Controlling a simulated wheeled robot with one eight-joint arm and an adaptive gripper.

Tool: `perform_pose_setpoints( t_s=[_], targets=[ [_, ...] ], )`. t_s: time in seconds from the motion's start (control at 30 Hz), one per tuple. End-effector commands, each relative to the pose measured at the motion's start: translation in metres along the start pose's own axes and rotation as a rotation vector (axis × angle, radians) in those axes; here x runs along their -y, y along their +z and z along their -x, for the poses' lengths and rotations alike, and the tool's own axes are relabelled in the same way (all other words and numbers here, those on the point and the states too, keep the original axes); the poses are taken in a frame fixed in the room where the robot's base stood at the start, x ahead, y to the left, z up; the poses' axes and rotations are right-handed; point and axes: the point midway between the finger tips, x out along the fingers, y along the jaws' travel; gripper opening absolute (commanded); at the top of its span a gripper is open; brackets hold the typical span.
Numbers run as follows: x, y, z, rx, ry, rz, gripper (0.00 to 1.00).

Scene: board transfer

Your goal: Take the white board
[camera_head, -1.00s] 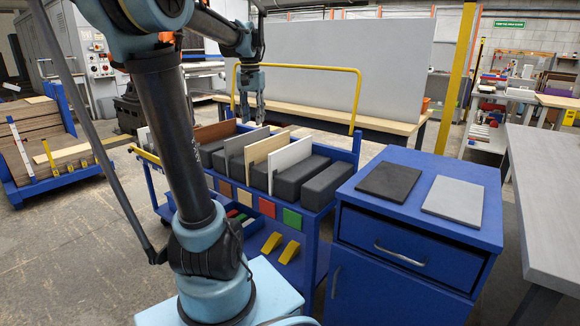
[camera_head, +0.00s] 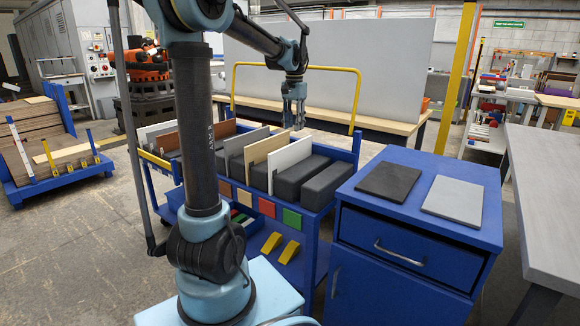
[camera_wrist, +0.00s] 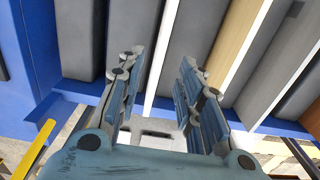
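The white board (camera_head: 290,160) stands upright on edge between dark grey blocks in the blue rack cart, to the right of the tan board. In the wrist view it is a narrow white strip (camera_wrist: 162,58) running between my two fingers. My gripper (camera_head: 294,124) hangs above the board, pointing down. In the wrist view the gripper (camera_wrist: 158,68) is open, one finger on each side of the strip, with a gap to each. In the head view the fingertips appear just above the board's top edge. A second pale board (camera_head: 150,135) stands at the rack's left end.
Tan (camera_head: 265,146), grey (camera_head: 243,148) and brown (camera_head: 190,136) boards stand left of the white one. A yellow rail (camera_head: 300,67) arches behind the rack. A blue cabinet (camera_head: 345,215) with black (camera_head: 389,181) and grey (camera_head: 453,198) plates on top stands to the right.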

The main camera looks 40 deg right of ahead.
Motion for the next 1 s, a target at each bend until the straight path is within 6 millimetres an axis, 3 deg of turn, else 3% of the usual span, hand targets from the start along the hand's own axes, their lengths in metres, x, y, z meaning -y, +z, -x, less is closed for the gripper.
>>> perform_pose_setpoints(
  t_s=[0.23,0.53,0.83,1.0],
  targets=[
    [0.001,0.000,-0.038,0.000,0.000,0.001,0.33],
    [0.001,0.002,-0.057,0.000,0.000,0.001,0.33],
    [0.004,0.007,-0.094,0.000,0.000,0.001,0.33],
    [0.003,0.007,-0.101,0.000,0.000,0.001,0.33]
  ],
)
